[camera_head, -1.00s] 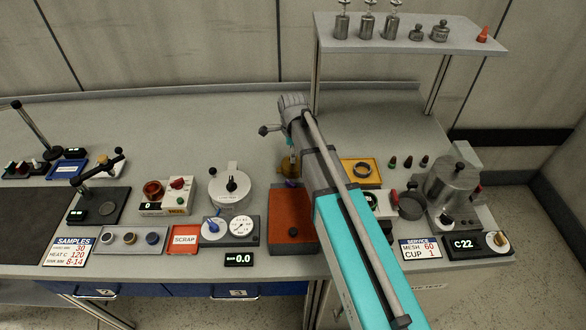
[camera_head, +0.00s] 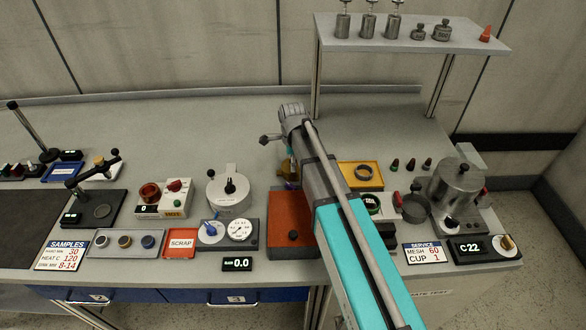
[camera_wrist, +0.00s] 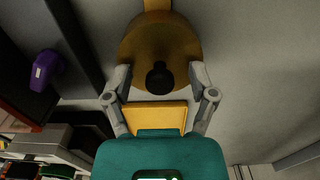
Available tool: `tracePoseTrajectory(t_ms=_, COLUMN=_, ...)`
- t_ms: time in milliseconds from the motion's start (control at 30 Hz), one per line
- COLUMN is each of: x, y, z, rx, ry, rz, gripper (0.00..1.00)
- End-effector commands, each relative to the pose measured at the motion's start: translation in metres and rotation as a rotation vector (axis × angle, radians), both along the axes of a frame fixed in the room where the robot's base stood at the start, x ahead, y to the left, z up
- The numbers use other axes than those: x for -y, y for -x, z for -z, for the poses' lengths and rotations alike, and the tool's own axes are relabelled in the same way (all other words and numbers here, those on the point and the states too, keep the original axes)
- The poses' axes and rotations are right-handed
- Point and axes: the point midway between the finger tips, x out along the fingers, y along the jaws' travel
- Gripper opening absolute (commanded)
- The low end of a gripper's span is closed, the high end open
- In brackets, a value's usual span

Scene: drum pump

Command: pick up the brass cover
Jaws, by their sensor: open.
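The brass cover (camera_wrist: 185,42) is a round brass-coloured disc with a black knob (camera_wrist: 160,77) in its middle, seen from above in the wrist view. In the head view only a small brass patch (camera_head: 288,171) shows beside my arm; the arm hides the rest. My gripper (camera_wrist: 160,74) is open in the wrist view, with one finger on each side of the knob. The fingertips overlap the near part of the cover in the picture. I cannot tell whether they touch it.
A yellow tray with a ring (camera_head: 361,176) stands to the right. A purple object (camera_wrist: 45,70) lies left of the cover in the wrist view. The bench behind is clear, below a shelf (camera_head: 410,35).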

Motion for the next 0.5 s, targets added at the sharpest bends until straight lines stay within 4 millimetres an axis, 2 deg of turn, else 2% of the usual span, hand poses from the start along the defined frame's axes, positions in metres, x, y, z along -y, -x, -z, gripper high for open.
tracePoseTrajectory(t_ms=100, x=0.0001, y=0.0, z=0.0, rx=0.0, ry=0.0, rz=0.0, gripper=0.73)
tracePoseTrajectory(t_ms=133, x=0.0001, y=0.0, z=0.0, rx=0.0, ry=0.0, rz=0.0, gripper=0.7)
tracePoseTrajectory(t_ms=500, x=0.0002, y=0.0, z=0.0001, rx=0.0, ry=0.0, rz=0.0, gripper=0.01)
